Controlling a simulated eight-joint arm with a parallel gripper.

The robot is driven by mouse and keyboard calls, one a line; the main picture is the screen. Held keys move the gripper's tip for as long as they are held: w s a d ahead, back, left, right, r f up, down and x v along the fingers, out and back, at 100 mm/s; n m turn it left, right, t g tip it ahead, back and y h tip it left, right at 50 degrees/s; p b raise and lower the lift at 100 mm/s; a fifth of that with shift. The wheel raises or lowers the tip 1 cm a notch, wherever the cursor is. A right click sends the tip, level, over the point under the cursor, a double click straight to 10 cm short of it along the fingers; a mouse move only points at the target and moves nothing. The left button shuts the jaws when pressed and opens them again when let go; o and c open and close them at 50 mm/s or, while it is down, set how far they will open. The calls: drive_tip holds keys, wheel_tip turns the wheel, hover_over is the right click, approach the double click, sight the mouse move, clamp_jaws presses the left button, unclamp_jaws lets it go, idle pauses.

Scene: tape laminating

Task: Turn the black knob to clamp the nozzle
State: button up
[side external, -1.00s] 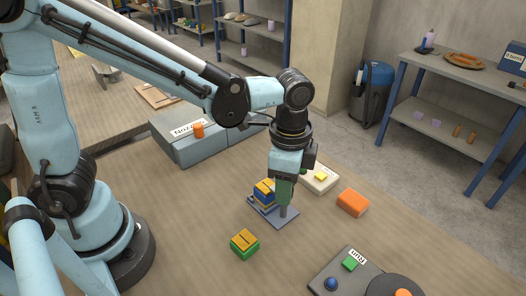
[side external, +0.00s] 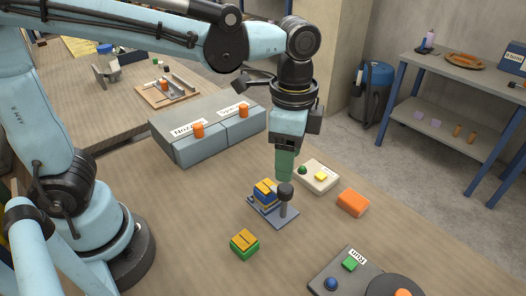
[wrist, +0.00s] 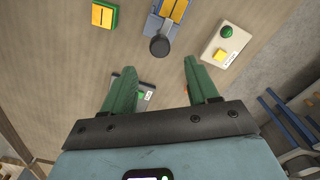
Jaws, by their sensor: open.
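The black knob (side external: 285,189) sits on top of a grey post on a small blue-grey base plate (side external: 284,221). It also shows in the wrist view (wrist: 159,46), ahead of the fingers. A blue and yellow block, perhaps the nozzle (side external: 264,192), sits beside the post on the same plate. My gripper (side external: 284,179) has green fingers pointing down, just above the knob in the side view. In the wrist view my gripper (wrist: 157,80) is open, with its fingers wide apart and nothing between them.
A white box with green and yellow buttons (side external: 315,175) and an orange block (side external: 352,202) stand right of the plate. A green and yellow block (side external: 244,243) lies in front. A dark panel labelled Run (side external: 345,275) is at front right. Grey drawers (side external: 205,130) stand behind.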

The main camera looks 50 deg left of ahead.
drive_tip(key=shift+r, duration=2.4)
drive_tip(key=shift+a, duration=0.1)
drive_tip(key=s+a+f+n+t, duration=0.1)
drive_tip(key=a+f+n+t, duration=0.1)
drive_tip(key=a+n, duration=0.3)
drive_tip(key=s+a+f+n+t, duration=0.1)
drive_tip(key=a+f+n+t, duration=0.2)
drive_tip(key=a+n+t, duration=0.2)
drive_tip(key=a+n, duration=0.1)
drive_tip(key=a, duration=0.2)
drive_tip(key=shift+s+a+f, duration=0.3)
drive_tip(key=shift+a+f, duration=0.05)
drive_tip(key=shift+a, duration=0.05)
drive_tip(key=shift+c, duration=0.4)
